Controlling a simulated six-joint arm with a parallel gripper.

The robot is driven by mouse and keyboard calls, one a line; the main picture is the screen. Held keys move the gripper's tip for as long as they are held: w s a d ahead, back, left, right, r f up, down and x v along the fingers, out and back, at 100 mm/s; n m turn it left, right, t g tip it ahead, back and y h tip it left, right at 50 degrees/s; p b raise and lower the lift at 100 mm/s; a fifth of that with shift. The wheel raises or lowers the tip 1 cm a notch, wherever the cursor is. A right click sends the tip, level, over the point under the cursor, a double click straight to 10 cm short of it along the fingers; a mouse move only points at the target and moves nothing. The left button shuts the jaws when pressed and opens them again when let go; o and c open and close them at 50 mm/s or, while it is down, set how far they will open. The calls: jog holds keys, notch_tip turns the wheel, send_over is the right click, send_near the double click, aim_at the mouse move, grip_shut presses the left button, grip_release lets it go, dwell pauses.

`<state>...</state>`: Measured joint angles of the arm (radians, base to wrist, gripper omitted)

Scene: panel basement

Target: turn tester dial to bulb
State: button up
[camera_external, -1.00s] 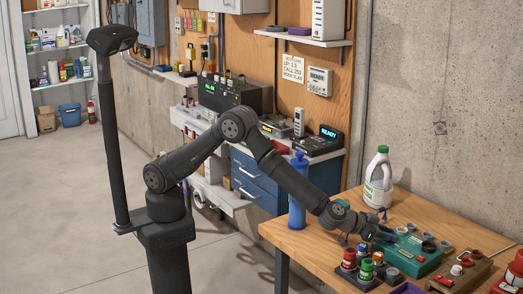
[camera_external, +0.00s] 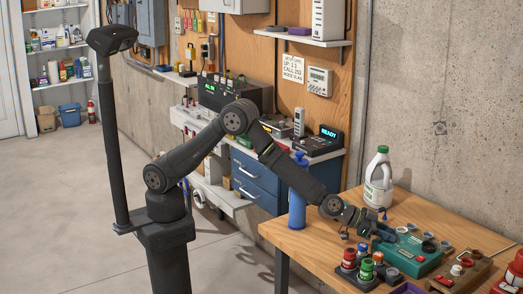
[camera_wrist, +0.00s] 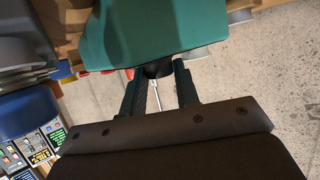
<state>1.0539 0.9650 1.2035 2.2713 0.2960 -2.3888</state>
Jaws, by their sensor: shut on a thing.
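The tester appears to be the teal box (camera_external: 407,256) on the wooden table; its teal face (camera_wrist: 150,30) fills the top of the wrist view. A dark round knob (camera_wrist: 158,71), which looks like the dial, sits at the box's near edge, with a thin pale strip below it between the fingers. My gripper (camera_external: 384,234) is at the box's far left end in the external view. In the wrist view my gripper's fingers (camera_wrist: 160,75) stand on both sides of the knob, shut on it. The dial's markings and the bulb position cannot be read.
A white jug (camera_external: 378,182) stands behind. A brown box (camera_external: 461,272) with knobs lies to the right. A blue bottle (camera_external: 297,195) stands near the table's left edge.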

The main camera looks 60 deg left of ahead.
jog(key=shift+r, duration=0.2)
jog(key=o, duration=1)
jog(key=shift+f, duration=0.1)
jog(key=shift+c, duration=0.2)
jog(key=v, duration=1.7)
jog(key=shift+a, duration=0.2)
jog(key=shift+s, duration=0.1)
